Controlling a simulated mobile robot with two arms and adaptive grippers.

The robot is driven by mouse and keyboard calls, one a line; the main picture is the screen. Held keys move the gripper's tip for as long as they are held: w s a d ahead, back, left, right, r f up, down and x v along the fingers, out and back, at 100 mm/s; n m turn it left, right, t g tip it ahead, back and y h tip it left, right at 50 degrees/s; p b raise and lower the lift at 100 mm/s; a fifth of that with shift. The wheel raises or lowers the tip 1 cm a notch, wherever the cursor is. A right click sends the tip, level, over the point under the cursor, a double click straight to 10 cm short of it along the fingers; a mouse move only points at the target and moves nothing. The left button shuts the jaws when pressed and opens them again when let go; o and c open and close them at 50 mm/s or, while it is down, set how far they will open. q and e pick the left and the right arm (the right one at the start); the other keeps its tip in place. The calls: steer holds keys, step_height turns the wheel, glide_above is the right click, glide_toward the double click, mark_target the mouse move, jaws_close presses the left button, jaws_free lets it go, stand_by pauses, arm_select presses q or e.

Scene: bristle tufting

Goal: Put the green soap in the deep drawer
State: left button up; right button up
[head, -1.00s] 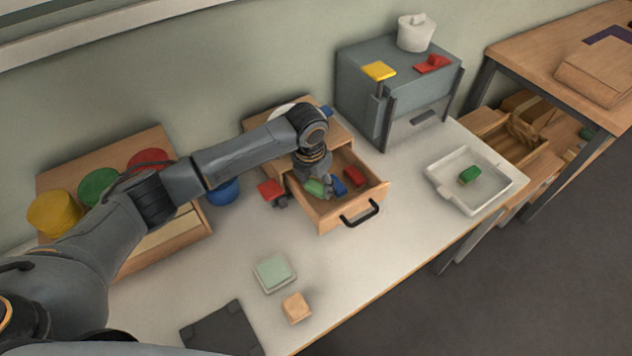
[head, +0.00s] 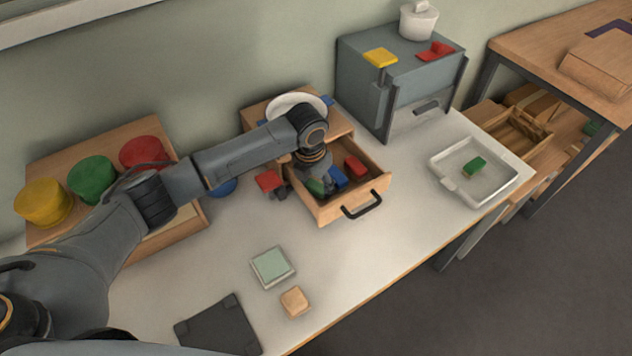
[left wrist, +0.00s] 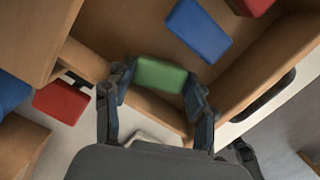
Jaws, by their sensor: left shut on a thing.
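The green soap (left wrist: 160,75) is between the two fingers of my left gripper (left wrist: 158,92) in the left wrist view. In the head view the soap (head: 315,187) shows only partly under my left gripper (head: 321,184), which is shut on it. Both are within the outline of the open wooden drawer (head: 335,211), near its left side; whether the soap touches the floor is hidden. A blue block (head: 338,177) and a red block (head: 355,166) lie in the drawer beside the soap. My right gripper is not in view.
A red block (head: 269,181) is just left of the drawer. A white tray (head: 446,187) holding another green block (head: 474,166) stands at the right. A pale green square (head: 272,266) and a small wooden block (head: 294,302) sit in front on the table.

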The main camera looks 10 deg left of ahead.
arm_select(q)
steer(key=shift+f, duration=0.5)
steer(key=o, duration=1.3)
steer(key=shift+o, duration=0.2)
step_height(320, 180, up, 12)
steer(key=s, duration=0.1)
steer(key=shift+s+a, duration=0.3)
steer(key=shift+s, duration=0.05)
